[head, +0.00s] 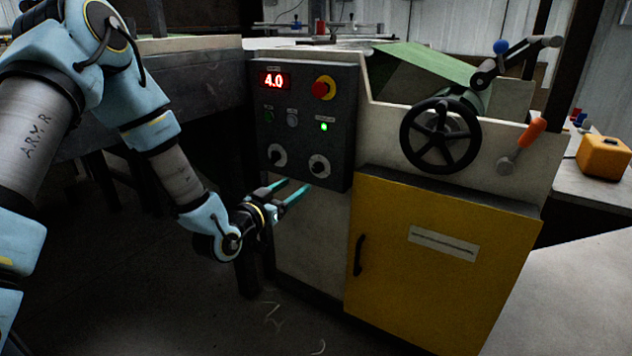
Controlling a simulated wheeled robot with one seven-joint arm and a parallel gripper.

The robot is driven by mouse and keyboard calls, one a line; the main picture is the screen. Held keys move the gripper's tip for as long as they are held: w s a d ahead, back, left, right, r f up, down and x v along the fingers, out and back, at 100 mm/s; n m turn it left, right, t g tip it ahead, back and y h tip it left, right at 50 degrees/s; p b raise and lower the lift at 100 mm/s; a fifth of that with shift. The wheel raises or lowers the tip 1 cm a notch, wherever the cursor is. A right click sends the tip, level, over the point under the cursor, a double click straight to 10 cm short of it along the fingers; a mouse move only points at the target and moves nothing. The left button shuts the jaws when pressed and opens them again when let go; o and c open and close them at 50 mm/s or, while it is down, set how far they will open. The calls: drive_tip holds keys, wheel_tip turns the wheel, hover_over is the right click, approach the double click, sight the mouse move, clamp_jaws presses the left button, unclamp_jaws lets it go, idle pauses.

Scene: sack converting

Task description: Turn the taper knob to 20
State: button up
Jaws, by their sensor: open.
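Two round knobs sit low on the dark control panel (299,118): a left knob (277,155) and a right knob (319,166). The red display (273,81) at the panel's top left reads 4.0. My gripper (295,188) is open and empty. Its two teal fingers point toward the machine, just below the panel and the knobs in the picture. I see no contact with either knob.
The panel also holds a red and yellow stop button (323,87) and a lit green lamp (324,127). To the right are a black handwheel (440,136), an orange-handled lever (523,145) and a yellow cabinet door (435,258). The floor in front is mostly clear.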

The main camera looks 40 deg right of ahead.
sight(316, 169)
drive_tip(key=x, duration=0.9)
drive_tip(key=shift+w+d, duration=0.2)
drive_tip(key=shift+d, duration=0.1)
drive_tip(key=shift+r, duration=0.1)
drive_tip(key=shift+c, duration=0.3)
clamp_jaws()
